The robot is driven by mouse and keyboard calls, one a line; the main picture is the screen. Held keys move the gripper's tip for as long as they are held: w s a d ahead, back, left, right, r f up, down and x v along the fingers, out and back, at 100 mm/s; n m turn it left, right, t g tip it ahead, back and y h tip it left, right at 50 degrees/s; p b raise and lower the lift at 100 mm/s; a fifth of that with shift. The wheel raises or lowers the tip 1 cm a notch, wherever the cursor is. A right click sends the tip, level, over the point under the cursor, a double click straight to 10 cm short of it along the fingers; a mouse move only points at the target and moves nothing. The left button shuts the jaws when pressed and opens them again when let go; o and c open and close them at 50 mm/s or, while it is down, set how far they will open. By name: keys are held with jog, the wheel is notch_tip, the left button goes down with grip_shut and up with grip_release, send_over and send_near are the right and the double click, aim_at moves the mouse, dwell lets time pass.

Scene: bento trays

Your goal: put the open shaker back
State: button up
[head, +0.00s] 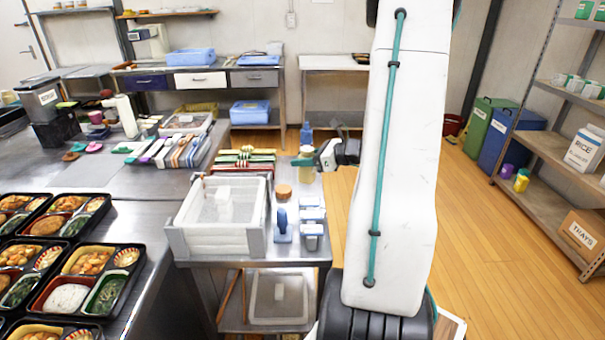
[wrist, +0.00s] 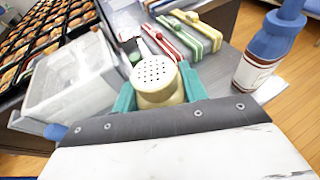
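The shaker (wrist: 157,84) is a pale yellow cylinder with a perforated light top facing the wrist camera. My gripper (wrist: 158,92) has its teal fingers against both sides of it, shut on it. In the head view, the shaker (head: 306,168) shows beside my gripper (head: 322,160), upright over the back of the small steel side table (head: 305,258). I cannot tell whether its base touches the table. Its lower part is hidden by my gripper in the wrist view.
A white lidded bin (head: 188,240) stands at the table's left. A cork-topped jar (head: 284,191), a blue-handled tool (head: 282,228) and light clips (head: 312,230) stand in front of the shaker. A blue-topped bottle (wrist: 262,60) and coloured-edged packs (wrist: 190,35) lie close by.

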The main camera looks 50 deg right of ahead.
aim_at(304, 171)
jog(key=shift+f, duration=2.2)
jog(key=shift+s, duration=0.1)
jog(key=shift+f, duration=0.2)
jog(key=o, duration=0.6)
jog(key=shift+c, duration=0.2)
jog(key=shift+r, duration=0.15)
